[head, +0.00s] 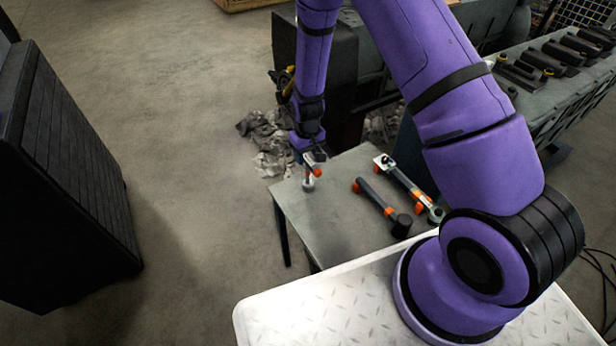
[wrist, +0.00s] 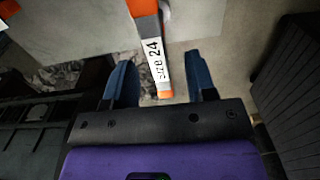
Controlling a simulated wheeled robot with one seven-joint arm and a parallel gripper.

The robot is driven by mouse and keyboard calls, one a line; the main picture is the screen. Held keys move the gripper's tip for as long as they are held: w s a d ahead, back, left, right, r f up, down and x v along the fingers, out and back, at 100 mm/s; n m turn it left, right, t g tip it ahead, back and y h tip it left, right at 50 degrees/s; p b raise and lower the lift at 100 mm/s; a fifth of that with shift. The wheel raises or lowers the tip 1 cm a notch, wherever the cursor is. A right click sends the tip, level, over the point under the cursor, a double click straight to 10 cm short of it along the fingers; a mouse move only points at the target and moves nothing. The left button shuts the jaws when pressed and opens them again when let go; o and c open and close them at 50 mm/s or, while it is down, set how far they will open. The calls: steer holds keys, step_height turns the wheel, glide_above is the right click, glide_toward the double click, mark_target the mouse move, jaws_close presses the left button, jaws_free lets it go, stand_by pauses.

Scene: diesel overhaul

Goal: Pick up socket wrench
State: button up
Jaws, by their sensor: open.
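A tool with a white "size 24" label and orange parts, which I take for the socket wrench (wrist: 154,62), shows in the wrist view. Its labelled end reaches down between the two blue fingers of my gripper (wrist: 160,76), with a gap on both sides. The fingers are apart and hold nothing. In the head view my gripper (head: 305,154) is over the far left corner of the grey table, right by the wrench's orange part (head: 314,170). Whether they touch there cannot be told. The wrench's other end is cut off in the wrist view.
The small grey table (head: 325,225) also bears a hammer-like tool (head: 376,196) and another orange-and-grey tool (head: 408,184) to the right. Crumpled rags (head: 268,140) lie on the floor behind. A dark cabinet (head: 75,190) stands left, with open floor between.

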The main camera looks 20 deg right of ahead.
mark_target(308, 175)
steer(key=shift+d+f, duration=0.15)
steer(key=shift+f, duration=2.45)
steer(key=shift+w, duration=0.1)
jaws_close()
